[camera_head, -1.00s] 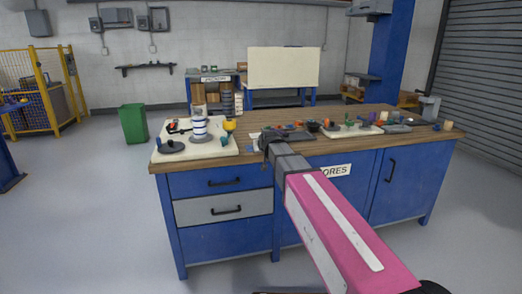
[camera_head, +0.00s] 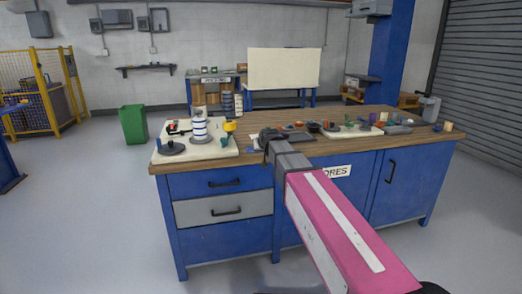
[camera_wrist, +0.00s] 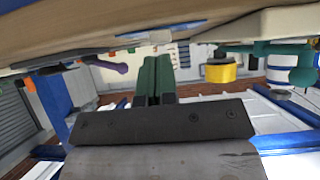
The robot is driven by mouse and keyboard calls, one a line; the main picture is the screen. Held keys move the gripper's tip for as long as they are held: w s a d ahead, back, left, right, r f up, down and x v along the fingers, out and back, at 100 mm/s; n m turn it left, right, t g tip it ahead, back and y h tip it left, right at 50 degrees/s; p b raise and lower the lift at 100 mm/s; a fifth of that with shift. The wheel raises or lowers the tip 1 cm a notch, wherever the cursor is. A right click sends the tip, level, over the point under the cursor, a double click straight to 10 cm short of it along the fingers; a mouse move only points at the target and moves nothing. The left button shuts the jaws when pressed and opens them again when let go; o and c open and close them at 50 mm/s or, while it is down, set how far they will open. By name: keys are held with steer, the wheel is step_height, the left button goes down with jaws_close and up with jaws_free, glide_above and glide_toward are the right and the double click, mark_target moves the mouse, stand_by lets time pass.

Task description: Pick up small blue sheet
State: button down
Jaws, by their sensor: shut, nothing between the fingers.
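A small flat blue sheet (camera_wrist: 161,29) shows nearly edge-on against the wooden worktop in the wrist view, which looks upside down. In the head view, a pale bluish patch (camera_head: 252,149) beside my gripper seems to be the same sheet, partly hidden. My gripper (camera_head: 268,136) is over the worktop, right of the cream board. In the wrist view its green fingers (camera_wrist: 155,68) are together and hold nothing. The sheet appears just beyond the fingertips; I cannot tell whether they touch it.
The wooden worktop (camera_head: 320,150) carries a cream board (camera_head: 213,154) at left with a striped roller (camera_head: 200,130) and a yellow part (camera_head: 230,127). Dark trays and several small parts lie to the right. Bare wood runs along the front edge.

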steer(key=s+d, duration=0.3)
steer(key=s, duration=0.8)
steer(key=n+y, duration=0.1)
glide_above(261, 153)
steer(key=shift+w+a, duration=0.15)
steer(key=shift+w, duration=0.05)
steer(key=shift+f+g, duration=0.3)
steer(key=shift+f, duration=0.55)
steer(key=shift+s, duration=0.15)
steer(key=s, duration=0.1)
steer(key=s+d, duration=0.1)
steer(key=s, duration=0.1)
steer(key=shift+d, duration=0.15)
stand_by(0.5)
